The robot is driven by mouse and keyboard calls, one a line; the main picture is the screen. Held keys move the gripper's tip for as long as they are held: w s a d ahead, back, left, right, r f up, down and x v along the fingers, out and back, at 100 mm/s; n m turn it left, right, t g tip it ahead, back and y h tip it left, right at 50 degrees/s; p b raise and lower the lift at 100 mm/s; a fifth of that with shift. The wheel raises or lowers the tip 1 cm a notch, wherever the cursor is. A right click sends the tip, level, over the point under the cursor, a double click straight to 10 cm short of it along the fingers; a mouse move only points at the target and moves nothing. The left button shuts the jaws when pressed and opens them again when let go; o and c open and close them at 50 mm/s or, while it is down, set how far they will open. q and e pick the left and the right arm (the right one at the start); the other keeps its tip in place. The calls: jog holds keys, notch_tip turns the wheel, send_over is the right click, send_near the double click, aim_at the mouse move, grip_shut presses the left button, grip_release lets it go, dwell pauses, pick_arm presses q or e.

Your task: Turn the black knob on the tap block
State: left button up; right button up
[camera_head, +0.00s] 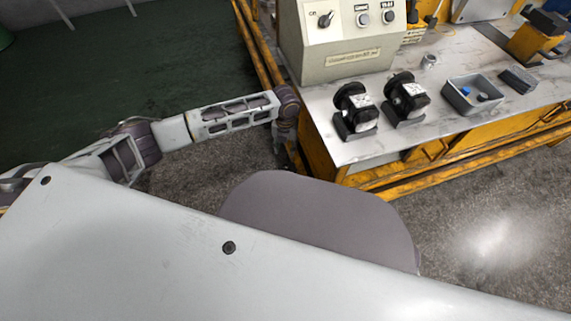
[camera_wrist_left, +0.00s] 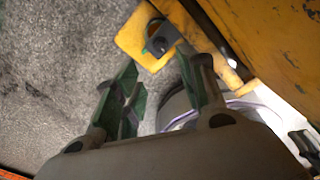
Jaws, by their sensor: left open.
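A yellow block (camera_wrist_left: 135,38) with a dark round knob and grey lever-like part (camera_wrist_left: 158,42) shows at the top of the left wrist view, beside the yellow bench side. It looks like the tap block. My left gripper (camera_wrist_left: 160,78) is open, its two fingers pointing towards this block, with nothing seen between them. The right finger overlaps the grey part in the picture; I cannot tell whether they touch. In the head view my left gripper (camera_head: 284,142) hangs by the bench's left end, and the block cannot be made out there. My right gripper is out of view.
The yellow bench (camera_head: 335,160) has a pale top carrying a control box (camera_head: 345,55) with knobs, two black motor-like units (camera_head: 355,108) (camera_head: 405,98) and a grey bin (camera_head: 472,108). A yellow rail (camera_head: 450,150) runs along its front. Left of it, the floor is clear.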

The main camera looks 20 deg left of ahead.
pick_arm(q)
jog(key=b, duration=0.2)
send_over(285, 165)
notch_tip(285, 165, down, 5)
jog(key=shift+d+f, duration=0.1)
jog(key=shift+f+b, duration=1.65)
jog(key=shift+f, duration=2.2)
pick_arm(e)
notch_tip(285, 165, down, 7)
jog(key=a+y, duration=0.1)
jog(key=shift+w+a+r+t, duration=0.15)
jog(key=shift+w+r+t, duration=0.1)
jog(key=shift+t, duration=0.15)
pick_arm(q)
jog(key=shift+c, duration=0.2)
grip_shut()
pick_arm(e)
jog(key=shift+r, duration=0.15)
